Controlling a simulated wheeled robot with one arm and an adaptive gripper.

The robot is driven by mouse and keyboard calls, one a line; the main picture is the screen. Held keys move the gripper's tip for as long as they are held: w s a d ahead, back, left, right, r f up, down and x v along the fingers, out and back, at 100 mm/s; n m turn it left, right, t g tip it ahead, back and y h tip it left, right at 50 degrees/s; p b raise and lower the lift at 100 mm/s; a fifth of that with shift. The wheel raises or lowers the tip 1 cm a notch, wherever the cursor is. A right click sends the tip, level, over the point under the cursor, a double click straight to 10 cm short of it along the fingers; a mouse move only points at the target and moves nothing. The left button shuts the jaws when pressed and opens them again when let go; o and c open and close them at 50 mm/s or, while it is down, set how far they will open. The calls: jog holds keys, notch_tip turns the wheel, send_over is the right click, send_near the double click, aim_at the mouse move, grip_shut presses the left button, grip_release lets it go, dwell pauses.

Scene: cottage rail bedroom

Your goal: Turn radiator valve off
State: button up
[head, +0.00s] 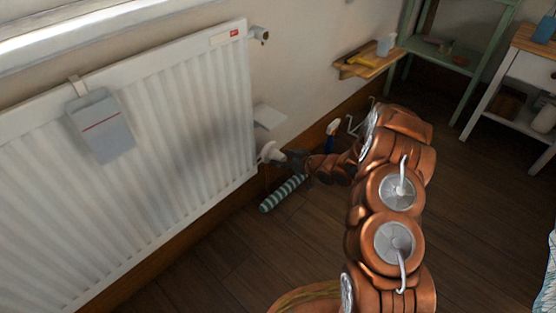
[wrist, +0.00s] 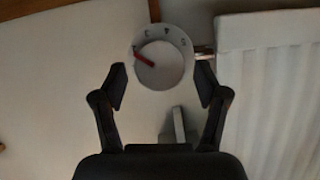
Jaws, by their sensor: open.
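The white radiator (head: 190,120) stands along the wall at the left in the head view; its ribbed edge (wrist: 270,95) shows at the right in the wrist view. The round white valve dial (wrist: 163,64) has dark numbers and a red pointer mark toward its left side. In the head view the valve (head: 268,151) is at the radiator's lower right end, partly hidden by my gripper. My gripper (wrist: 162,85) is open, with one dark finger on each side of the dial. I cannot tell whether either finger touches it.
A striped roll (head: 283,194) lies on the floor below the valve. A grey box (head: 101,124) hangs on the radiator. A wooden shelf (head: 369,63) and green rack (head: 440,57) stand at the back.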

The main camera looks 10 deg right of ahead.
jog(key=shift+b+x, duration=0.35)
jog(key=shift+x, duration=1)
jog(key=shift+c, duration=0.4)
jog(key=c, duration=1.1)
